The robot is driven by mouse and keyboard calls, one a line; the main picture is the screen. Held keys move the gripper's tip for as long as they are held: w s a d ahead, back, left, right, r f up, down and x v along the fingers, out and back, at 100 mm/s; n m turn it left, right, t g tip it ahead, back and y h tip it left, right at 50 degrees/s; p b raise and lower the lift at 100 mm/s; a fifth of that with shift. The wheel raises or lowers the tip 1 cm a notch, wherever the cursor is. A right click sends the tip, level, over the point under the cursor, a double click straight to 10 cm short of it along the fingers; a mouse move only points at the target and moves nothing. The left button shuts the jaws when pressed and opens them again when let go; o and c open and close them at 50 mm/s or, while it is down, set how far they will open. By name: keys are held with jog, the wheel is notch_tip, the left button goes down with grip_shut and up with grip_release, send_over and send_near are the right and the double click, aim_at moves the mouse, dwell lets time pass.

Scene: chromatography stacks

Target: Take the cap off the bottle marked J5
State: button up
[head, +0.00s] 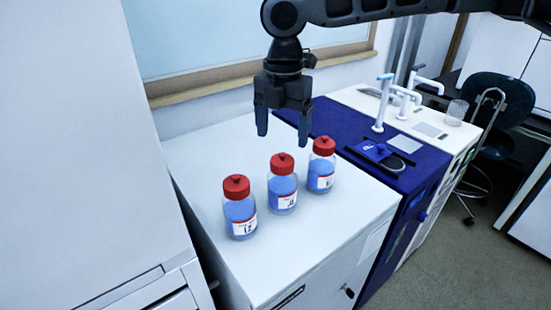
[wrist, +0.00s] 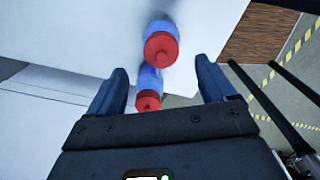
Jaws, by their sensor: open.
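Three clear bottles of blue contents with red caps stand upright in a row on the white cabinet top (head: 210,160): a left bottle (head: 241,218), a middle bottle (head: 283,193) and a right bottle (head: 321,176). The left label looks like L2; the other two are too small to read surely, so I cannot tell which is J5. My gripper (head: 283,136) is open and empty, pointing down above and behind the middle and right bottles, touching none.
A blue-topped unit (head: 330,125) with a small device (head: 378,153) adjoins the cabinet on the right. White taps (head: 384,100) and a beaker (head: 456,112) stand beyond. A tall white cabinet (head: 90,150) rises at left. The white top in front of the bottles is clear.

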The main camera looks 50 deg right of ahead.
aim_at(283, 153)
jog(key=shift+d+f+p, duration=0.1)
jog(key=shift+f+p, duration=0.3)
jog(key=shift+f, duration=2.8)
jog(key=shift+c, duration=0.4)
jog(key=c, duration=1)
